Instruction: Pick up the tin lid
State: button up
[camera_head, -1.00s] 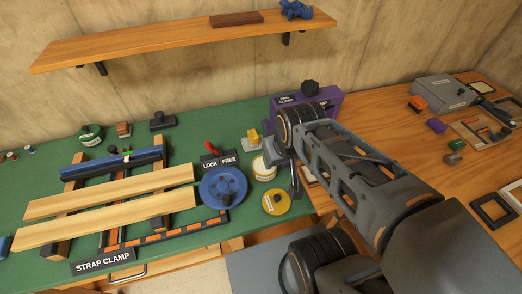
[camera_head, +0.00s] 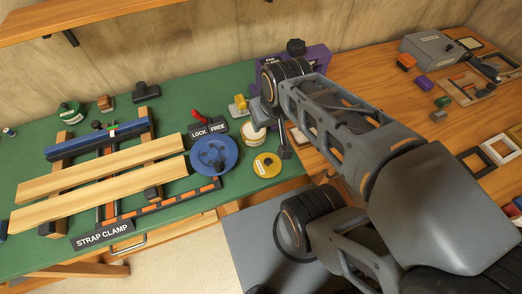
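A round yellow lid (camera_head: 267,165) with a small pale label and a dark centre mark lies on the green bench top near its front right edge. I take it to be the tin lid. A cream and yellow tin (camera_head: 254,134) stands just behind it. My gripper (camera_head: 284,151) hangs at the end of my arm, just above and to the right of the lid in the picture. It looks apart from the lid. The wrist hides most of the gripper, so its fingers and opening are unclear.
A blue wheel (camera_head: 214,156) stands left of the lid, with a LOCK/FREE plate (camera_head: 208,130) and red lever behind it. A purple clamp block (camera_head: 318,62) stands behind my wrist. Long pale boards (camera_head: 100,180) fill the bench's left.

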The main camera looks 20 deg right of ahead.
aim_at(266, 165)
jog(key=u, duration=0.55)
jog(key=k, duration=1.25)
jog(key=u, duration=0.4)
jog(key=i, duration=0.75)
jog(key=z, duration=0.1)
